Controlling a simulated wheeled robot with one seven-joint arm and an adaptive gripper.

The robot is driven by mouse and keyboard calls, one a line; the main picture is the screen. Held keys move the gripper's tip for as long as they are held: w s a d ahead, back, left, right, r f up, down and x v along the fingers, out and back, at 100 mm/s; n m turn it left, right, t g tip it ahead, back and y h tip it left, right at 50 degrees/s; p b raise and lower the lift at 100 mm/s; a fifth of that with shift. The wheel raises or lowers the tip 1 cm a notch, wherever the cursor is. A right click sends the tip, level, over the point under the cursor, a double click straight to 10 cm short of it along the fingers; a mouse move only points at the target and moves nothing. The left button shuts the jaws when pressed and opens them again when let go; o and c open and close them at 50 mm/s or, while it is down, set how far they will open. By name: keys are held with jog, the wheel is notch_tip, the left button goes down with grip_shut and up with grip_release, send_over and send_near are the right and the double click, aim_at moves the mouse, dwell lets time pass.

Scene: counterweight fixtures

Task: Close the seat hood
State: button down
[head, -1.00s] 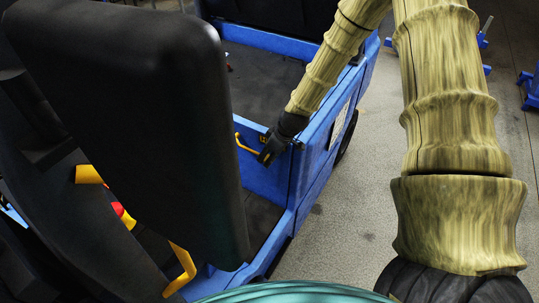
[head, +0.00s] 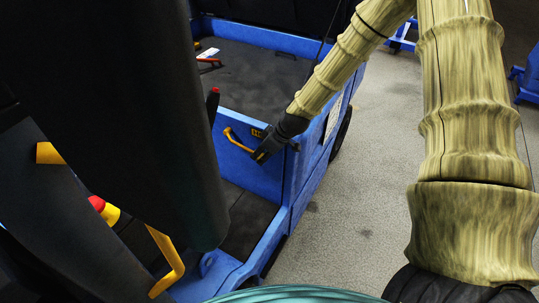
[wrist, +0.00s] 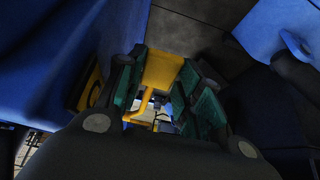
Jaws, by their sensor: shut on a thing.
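A yellow handle (head: 238,142) is fixed on a blue panel (head: 258,177) of a blue vehicle. My gripper (head: 262,155) is at the handle's right end. In the wrist view my gripper's green-padded fingers (wrist: 158,95) are shut on the yellow handle (wrist: 160,68), which lies between them. A large black padded seat back (head: 120,110) stands upright in the left foreground and hides part of the vehicle. I cannot tell for sure which part is the seat hood; the blue panel carries the held handle.
A blue-walled cargo bed (head: 262,65) with a dark floor lies behind the panel. A yellow bar (head: 170,262) and a red knob (head: 97,203) are near the seat. Grey floor (head: 375,170) is open to the right. Blue stands (head: 402,40) are at the back.

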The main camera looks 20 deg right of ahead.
dwell(0.3)
jog(key=c, duration=1.2)
grip_release()
jog(key=shift+c, duration=0.2)
jog(key=v, duration=1.2)
